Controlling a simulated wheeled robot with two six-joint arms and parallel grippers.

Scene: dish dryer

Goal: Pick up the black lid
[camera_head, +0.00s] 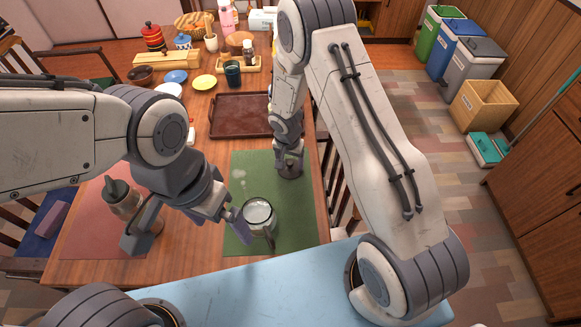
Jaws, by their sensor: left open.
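The black lid (290,172), a dark disc, is at the back right of the green mat (240,165). My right gripper (289,157) comes down over it, with its fingertips at the lid's top. I cannot tell whether they grip it, or whether the lid touches the mat. A steaming metal pot (260,215) with pale contents stands uncovered at the front of the mat. My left gripper (188,234) is open and empty, its fingers spread wide, with one finger close to the pot's left side.
A glass jar with a dark top (122,198) stands on the red mat (85,235), partly hidden by my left gripper. A brown tray (238,117) lies behind the green mat. Bowls, plates, cups and bottles crowd the table's far end. A chair stands along the right edge.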

